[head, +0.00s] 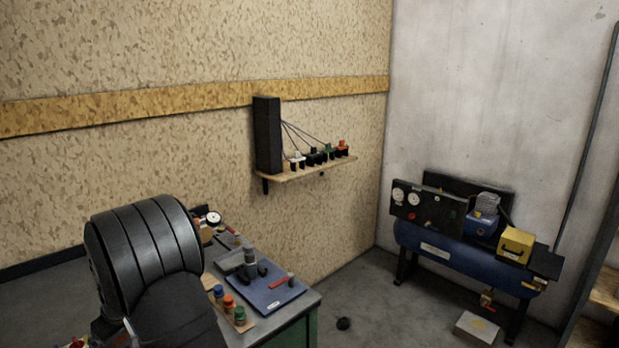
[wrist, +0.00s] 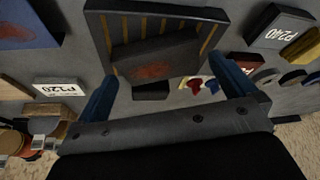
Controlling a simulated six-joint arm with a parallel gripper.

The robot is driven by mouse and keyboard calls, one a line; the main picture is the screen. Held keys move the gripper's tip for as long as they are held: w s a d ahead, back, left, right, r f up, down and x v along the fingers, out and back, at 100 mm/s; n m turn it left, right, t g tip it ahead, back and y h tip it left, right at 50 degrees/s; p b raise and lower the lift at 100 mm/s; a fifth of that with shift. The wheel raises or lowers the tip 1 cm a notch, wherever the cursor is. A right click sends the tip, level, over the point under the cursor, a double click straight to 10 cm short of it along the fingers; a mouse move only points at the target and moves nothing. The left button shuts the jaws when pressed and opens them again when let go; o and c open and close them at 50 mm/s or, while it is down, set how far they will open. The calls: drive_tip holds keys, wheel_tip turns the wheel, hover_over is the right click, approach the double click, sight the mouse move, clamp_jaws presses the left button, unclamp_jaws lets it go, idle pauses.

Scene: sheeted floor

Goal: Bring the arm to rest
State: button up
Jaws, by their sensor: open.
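My gripper (wrist: 168,74) shows in the wrist view with its two blue fingers spread wide apart. Nothing is held between them. Beyond the fingers is a dark slatted rack (wrist: 112,45) with a dark block (wrist: 155,60) bearing a reddish mark. How far the fingertips are from these cannot be told. In the head view my dark, ribbed arm link covers the left part of the bench; I cannot clearly make out the gripper there.
The bench holds a blue mat (head: 268,296) and several small jars (head: 229,303). Labelled blocks (wrist: 55,88) lie around the gripper. A wall shelf (head: 312,168) hangs behind. A blue compressor (head: 450,254) stands at right. Some bare floor (head: 385,315) lies between.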

drive_tip(key=v, duration=1.2)
drive_tip(key=x, duration=1.2)
drive_tip(key=shift+f, duration=0.25)
drive_tip(key=shift+a+r, duration=0.1)
drive_tip(key=shift+r, duration=0.15)
wheel_tip(320, 180, up, 4)
drive_tip(key=shift+f, duration=0.15)
drive_tip(key=w+d+r, duration=0.4)
drive_tip(key=d+r, duration=0.3)
drive_tip(key=d, duration=0.4)
drive_tip(key=w+d+f+m+t, duration=0.25)
drive_tip(key=w+d+m, duration=0.25)
drive_tip(key=w+d, duration=0.5)
drive_tip(key=shift+g+h, duration=0.4)
drive_tip(key=shift+g, duration=0.05)
drive_tip(key=a+f, duration=0.2)
drive_tip(key=a, duration=0.2)
drive_tip(key=a+f, duration=0.3)
drive_tip(key=a, duration=0.1)
drive_tip(key=w+a+f, duration=0.1)
drive_tip(key=a+f, duration=0.1)
drive_tip(key=a, duration=0.3)
drive_tip(key=shift+f, duration=0.2)
drive_tip(key=shift+a+f, duration=0.25)
drive_tip(key=shift+f, duration=1.3)
